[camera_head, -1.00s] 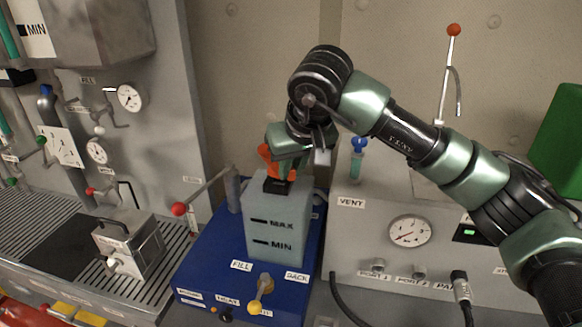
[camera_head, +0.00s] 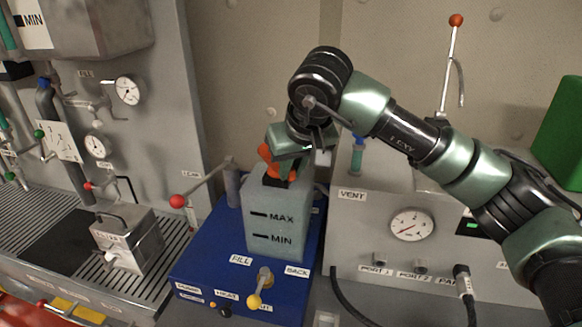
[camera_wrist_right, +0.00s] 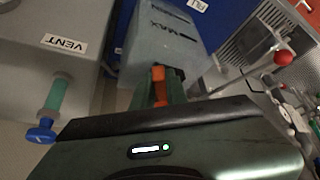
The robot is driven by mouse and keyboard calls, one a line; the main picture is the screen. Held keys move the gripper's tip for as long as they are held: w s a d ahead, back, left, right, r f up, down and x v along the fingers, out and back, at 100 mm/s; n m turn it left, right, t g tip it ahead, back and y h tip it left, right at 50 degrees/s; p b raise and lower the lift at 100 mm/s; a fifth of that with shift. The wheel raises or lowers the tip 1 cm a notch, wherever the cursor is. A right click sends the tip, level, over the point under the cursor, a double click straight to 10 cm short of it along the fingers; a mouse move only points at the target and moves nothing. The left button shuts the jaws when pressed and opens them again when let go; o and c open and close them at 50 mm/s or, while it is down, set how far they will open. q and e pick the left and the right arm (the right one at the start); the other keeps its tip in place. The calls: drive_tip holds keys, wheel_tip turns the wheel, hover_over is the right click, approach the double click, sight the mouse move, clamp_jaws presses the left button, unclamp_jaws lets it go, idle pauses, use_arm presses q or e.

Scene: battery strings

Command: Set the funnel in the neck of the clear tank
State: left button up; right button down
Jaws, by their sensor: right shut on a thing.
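The clear tank (camera_head: 270,222) is a pale, box-shaped tank with MAX and MIN marks, standing on a blue base unit. Its black neck (camera_head: 272,176) is on top. My right gripper (camera_head: 283,158) is right above the tank, shut on the orange funnel (camera_head: 265,153). The funnel is at the neck, its lower end close to or inside it; I cannot tell how deep. In the right wrist view the funnel (camera_wrist_right: 158,76) shows between the fingers, with the tank (camera_wrist_right: 160,35) beyond. The gripper hides part of the funnel. My left gripper is not in view.
A metal block (camera_head: 127,240) sits on the left grate.

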drive_tip(key=c, duration=1.3)
unclamp_jaws()
drive_tip(key=shift+c, duration=0.2)
